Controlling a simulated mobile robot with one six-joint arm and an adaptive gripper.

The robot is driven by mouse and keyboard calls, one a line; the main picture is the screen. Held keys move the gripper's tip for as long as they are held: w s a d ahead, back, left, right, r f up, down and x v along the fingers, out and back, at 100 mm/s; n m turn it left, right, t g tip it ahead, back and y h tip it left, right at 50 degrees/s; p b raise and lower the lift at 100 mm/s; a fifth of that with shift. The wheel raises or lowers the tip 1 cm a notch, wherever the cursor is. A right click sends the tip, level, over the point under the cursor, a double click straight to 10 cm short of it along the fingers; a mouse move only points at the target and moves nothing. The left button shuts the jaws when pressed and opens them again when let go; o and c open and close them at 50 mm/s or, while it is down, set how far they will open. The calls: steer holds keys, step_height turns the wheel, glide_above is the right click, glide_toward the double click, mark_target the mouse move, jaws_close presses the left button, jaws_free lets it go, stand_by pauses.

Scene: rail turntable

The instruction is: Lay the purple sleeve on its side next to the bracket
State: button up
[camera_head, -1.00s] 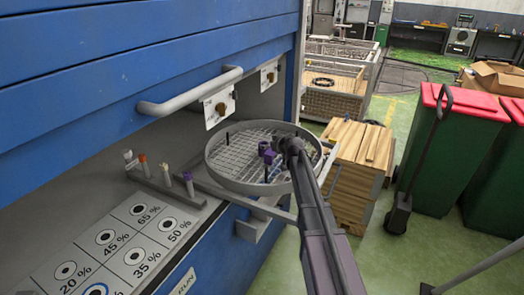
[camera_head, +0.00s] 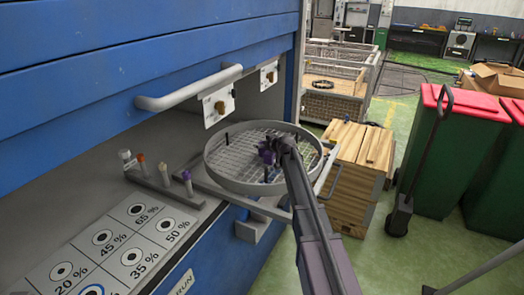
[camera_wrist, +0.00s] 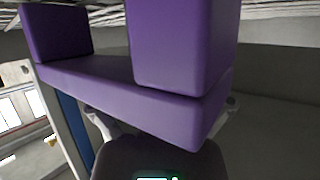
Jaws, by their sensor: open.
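A purple U-shaped piece, bracket-like, fills the top of the wrist view (camera_wrist: 150,90) close to the camera. In the head view a purple piece (camera_head: 267,156) shows in the round mesh tray (camera_head: 213,170), partly covered by my gripper (camera_head: 274,152). My gripper is open, right at this piece; whether it touches cannot be told. A small upright piece with a purple top (camera_head: 187,175) stands at the near end of the grey rack (camera_head: 165,190). Which purple thing is the sleeve is not clear.
Dark pegs, one at the left (camera_head: 227,137), rise from the mesh tray. A grey bar handle (camera_head: 188,90) juts from the blue cabinet above left. A wooden stack (camera_head: 355,175) stands right of the tray, and green bins (camera_head: 440,160) stand beyond.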

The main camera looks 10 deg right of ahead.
steer(key=c, duration=1.3)
steer(key=shift+r, duration=0.25)
step_height(320, 180, up, 10)
steer(key=p, duration=1)
steer(key=shift+f, duration=0.25)
step_height(320, 180, up, 18)
steer(key=p, duration=1.7)
steer(key=shift+f+p, duration=0.25)
steer(key=shift+p, duration=0.05)
steer(key=shift+d, duration=0.1)
